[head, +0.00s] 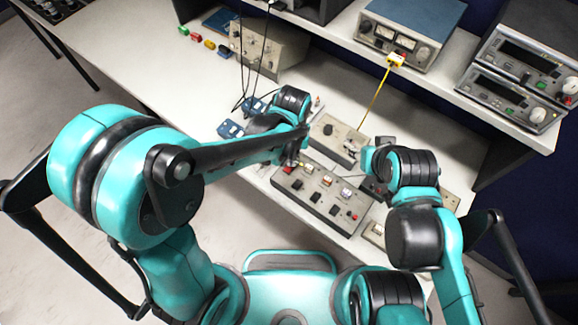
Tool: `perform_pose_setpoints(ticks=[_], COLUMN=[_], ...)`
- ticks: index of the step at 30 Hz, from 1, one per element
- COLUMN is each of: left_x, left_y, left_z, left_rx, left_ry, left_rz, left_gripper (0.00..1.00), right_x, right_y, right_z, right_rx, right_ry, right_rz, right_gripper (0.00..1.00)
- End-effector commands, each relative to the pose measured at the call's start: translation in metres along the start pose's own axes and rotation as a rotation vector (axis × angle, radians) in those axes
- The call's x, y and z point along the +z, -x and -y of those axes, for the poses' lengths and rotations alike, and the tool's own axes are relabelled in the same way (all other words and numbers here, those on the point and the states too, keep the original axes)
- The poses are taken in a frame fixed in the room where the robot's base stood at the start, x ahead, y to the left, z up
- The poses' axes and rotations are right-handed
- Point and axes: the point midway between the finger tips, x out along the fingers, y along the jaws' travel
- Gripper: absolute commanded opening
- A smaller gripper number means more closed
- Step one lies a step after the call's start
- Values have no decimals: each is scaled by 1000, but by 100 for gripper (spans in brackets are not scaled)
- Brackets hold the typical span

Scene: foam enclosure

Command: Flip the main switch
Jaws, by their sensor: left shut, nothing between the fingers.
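A grey switch panel (318,207) lies on the white table in front of me, with several small switches and buttons and a red knob on its top. I cannot tell which of them is the main switch. My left gripper (291,163) is shut and empty, low over the panel's far left edge. The exact gap between its tips and the panel cannot be told. My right gripper (352,147) is near a smaller grey box (331,130) behind the panel. Its fingers are small and partly hidden by my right wrist, so their opening is unclear.
A metered instrument (411,30) and stacked units (520,80) stand on the shelf. Blue connectors (231,129) lie left of my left wrist. The table's left part is mostly clear.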

Motion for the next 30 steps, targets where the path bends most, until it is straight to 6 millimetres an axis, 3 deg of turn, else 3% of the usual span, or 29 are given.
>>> perform_pose_setpoints(ticks=[20, 30], left_x=[0, 0], left_y=[-11, 5], left_z=[0, 0], left_rx=[0, 0], left_ry=[0, 0], left_rz=[0, 0], left_gripper=[0, 0], right_x=[6, -2], right_y=[-8, 2], right_z=[0, 0], right_rx=[0, 0], right_ry=[0, 0], right_rz=[0, 0], right_gripper=[40, 40])
